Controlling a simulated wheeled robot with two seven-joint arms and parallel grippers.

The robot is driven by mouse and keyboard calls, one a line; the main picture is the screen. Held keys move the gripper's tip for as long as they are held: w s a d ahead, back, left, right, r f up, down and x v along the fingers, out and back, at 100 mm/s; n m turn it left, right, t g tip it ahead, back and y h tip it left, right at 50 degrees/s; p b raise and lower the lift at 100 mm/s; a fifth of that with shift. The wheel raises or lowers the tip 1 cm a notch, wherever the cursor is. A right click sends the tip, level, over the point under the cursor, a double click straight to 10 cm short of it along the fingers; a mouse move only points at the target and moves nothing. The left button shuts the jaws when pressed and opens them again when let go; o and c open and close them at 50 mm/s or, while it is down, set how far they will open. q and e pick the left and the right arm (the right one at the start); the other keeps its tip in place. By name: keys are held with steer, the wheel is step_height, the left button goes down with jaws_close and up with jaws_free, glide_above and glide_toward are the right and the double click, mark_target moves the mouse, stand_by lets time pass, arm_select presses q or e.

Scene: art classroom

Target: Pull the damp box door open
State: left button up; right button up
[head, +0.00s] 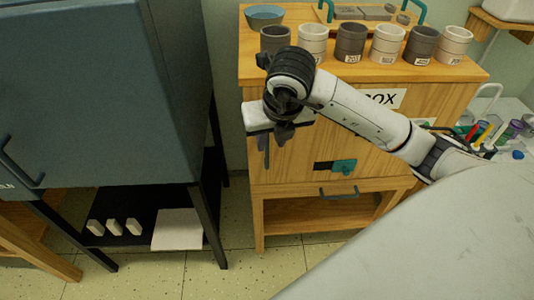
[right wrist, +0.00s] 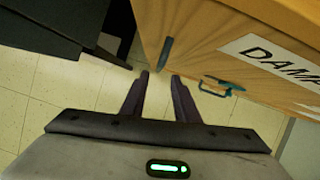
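The damp box (head: 300,168) is a wooden cabinet with its label (head: 382,98) partly behind my right arm. Its front door looks shut. In the right wrist view the label (right wrist: 272,56) reads "DAMP". A dark upright bar handle (right wrist: 165,53) stands near the front's left edge, just beyond my right fingertips. My right gripper (head: 275,142) is in front of the upper left of the box. Its two fingers (right wrist: 160,76) are apart with nothing between them; whether they touch the handle cannot be told. My left gripper is not in view.
Several clay cups (head: 350,42) line the box top. A teal latch (head: 343,166) and a lower pull (head: 340,194) are on the front. A blue-grey cabinet (head: 100,100) stands left.

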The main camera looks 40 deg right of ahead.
mark_target(267, 153)
steer(key=x, duration=0.9)
steer(key=shift+a, duration=0.1)
jaws_close()
